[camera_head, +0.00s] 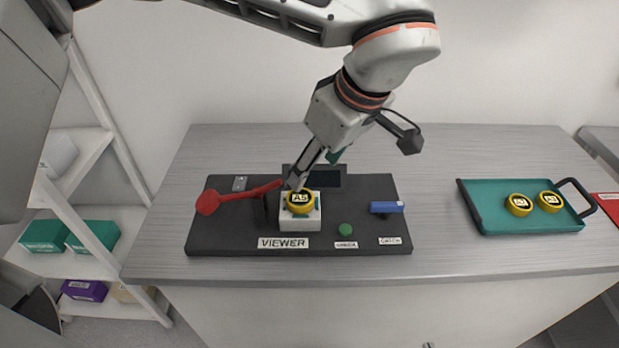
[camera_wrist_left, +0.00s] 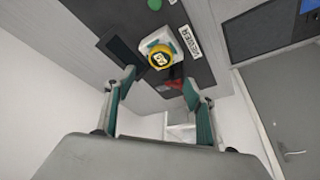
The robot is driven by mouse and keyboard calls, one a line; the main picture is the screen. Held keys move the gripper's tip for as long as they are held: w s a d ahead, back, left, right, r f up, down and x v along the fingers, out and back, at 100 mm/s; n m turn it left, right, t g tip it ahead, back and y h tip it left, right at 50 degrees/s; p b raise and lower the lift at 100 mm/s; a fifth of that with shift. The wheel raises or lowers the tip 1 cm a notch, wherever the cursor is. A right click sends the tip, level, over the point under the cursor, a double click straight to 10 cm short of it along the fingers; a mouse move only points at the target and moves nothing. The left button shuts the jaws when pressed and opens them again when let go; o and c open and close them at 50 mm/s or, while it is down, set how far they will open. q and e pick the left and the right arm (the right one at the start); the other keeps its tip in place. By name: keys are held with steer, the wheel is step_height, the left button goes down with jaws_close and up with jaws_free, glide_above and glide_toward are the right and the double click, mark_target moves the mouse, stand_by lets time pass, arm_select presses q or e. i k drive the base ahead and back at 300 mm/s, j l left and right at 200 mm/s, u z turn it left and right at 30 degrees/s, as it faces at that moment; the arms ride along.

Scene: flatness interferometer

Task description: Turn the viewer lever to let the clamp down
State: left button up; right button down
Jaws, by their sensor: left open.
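The red viewer lever (camera_head: 237,195) lies out to the left over the dark base plate (camera_head: 210,240), its wide knob at the left end. In the left wrist view the red lever (camera_wrist_left: 174,84) shows beside the right-hand finger. A yellow disc marked A5 (camera_head: 300,202) sits on the white viewer block (camera_head: 302,222); the disc also shows in the wrist view (camera_wrist_left: 160,58). My left gripper (camera_head: 312,172) is open and empty, pointing down above and behind the disc. The lever's right end is partly hidden near the block, and I cannot tell whether a finger touches it.
The plate also carries a green button (camera_head: 345,229), a blue switch (camera_head: 387,207) and a dark screen (camera_head: 327,177). A teal tray (camera_head: 487,224) with two yellow discs stands to the right. A shelf with boxes (camera_head: 92,235) is at left. The bench between plate and tray is clear.

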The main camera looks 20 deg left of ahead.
mark_target(385, 209)
steer(key=k, duration=1)
